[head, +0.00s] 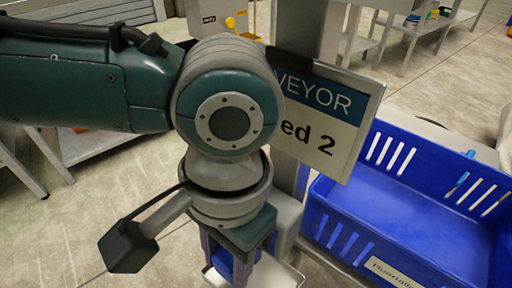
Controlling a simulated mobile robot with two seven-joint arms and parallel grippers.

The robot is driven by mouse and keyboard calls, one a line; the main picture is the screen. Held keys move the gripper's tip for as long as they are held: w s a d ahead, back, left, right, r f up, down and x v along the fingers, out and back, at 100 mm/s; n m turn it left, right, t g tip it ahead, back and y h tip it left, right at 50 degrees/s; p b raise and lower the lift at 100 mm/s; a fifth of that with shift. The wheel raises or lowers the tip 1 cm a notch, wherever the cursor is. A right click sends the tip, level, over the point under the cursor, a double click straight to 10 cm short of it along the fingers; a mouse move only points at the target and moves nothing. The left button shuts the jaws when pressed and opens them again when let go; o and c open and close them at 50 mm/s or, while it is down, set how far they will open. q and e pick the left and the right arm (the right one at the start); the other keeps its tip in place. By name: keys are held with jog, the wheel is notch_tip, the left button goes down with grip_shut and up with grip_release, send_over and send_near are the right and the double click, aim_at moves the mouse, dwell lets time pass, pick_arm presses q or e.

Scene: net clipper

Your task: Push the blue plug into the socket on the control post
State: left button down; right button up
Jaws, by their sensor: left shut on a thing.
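My left arm comes in from the left, and its wrist fills the middle of the view. My left gripper (236,268) points down at the bottom centre, partly cut off by the lower edge. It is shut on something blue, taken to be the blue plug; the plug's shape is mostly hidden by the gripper. The grey control post (305,30) stands just behind and to the right of the wrist, with a sign (325,115) reading "VEYOR" and "ed 2". The socket is not visible, so I cannot tell whether the plug touches it. My right gripper is not in view.
A large blue crate (400,225) with slotted walls stands close on the right. A grey metal bench (95,148) is at the left behind my arm. A yellow device (236,20) and low shelves (415,35) are at the back. Open floor lies between.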

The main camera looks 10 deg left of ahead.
pick_arm(q)
jog(key=shift+w+d+b, duration=0.25)
jog(key=shift+w+b, duration=0.05)
jog(key=shift+w, duration=0.3)
jog(key=shift+c, duration=1.8)
grip_release()
jog(key=shift+r, duration=0.1)
